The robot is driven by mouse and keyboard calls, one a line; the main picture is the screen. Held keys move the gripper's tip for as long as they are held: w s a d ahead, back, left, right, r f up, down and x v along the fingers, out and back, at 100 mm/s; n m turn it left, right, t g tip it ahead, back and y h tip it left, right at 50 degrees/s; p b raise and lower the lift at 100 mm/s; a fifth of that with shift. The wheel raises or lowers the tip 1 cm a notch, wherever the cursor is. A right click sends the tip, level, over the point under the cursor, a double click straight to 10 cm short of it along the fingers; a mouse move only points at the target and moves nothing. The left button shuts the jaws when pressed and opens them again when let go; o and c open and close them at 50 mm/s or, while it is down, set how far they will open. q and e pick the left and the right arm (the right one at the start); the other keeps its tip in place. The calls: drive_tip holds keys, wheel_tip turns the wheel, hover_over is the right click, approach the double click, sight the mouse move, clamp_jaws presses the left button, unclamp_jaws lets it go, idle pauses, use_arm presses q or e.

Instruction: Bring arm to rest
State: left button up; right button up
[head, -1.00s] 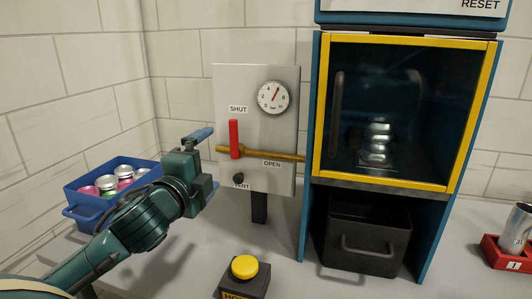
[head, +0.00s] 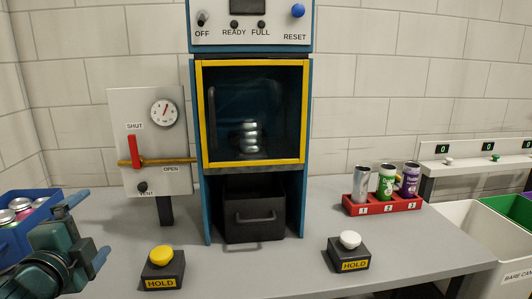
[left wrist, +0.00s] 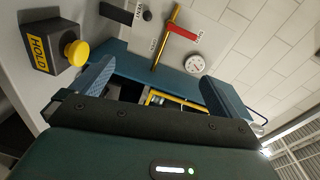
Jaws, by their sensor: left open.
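My left gripper (head: 88,230) is at the lower left of the head view, open and empty. Its two fingers stand apart in the left wrist view (left wrist: 150,84), with nothing between them. It is above the grey table (head: 300,270), beside the blue crate (head: 30,236) of cans and left of the yellow-button HOLD box (head: 162,278). My right arm and gripper are not in view.
A valve panel (head: 120,103) with a red lever (head: 132,152) stands behind the gripper. The yellow-framed cabinet (head: 203,120) holds stacked silvery shapes. A white-button HOLD box (head: 349,260) and a red rack (head: 385,205) with three cans stand right. The front middle table is clear.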

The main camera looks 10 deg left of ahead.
use_arm(q)
wheel_tip(320, 180, down, 11)
drive_tip(key=d+n+g+h, duration=0.2)
drive_tip(key=d, duration=0.1)
drive_tip(key=s+d+f+n+g+h+p, duration=0.1)
drive_tip(key=s+d+f+n, duration=0.3)
drive_tip(key=d+f, duration=0.5)
drive_tip(key=s+d+f+n+g+h+p, duration=0.1)
drive_tip(key=s+d+f+n+g+h, duration=0.2)
drive_tip(key=s+d+f, duration=0.6)
wheel_tip(320, 180, down, 4)
drive_tip(key=shift+s+d+r+n+h+p, duration=0.25)
drive_tip(key=shift+d+n, duration=0.2)
drive_tip(key=shift+n, duration=0.65)
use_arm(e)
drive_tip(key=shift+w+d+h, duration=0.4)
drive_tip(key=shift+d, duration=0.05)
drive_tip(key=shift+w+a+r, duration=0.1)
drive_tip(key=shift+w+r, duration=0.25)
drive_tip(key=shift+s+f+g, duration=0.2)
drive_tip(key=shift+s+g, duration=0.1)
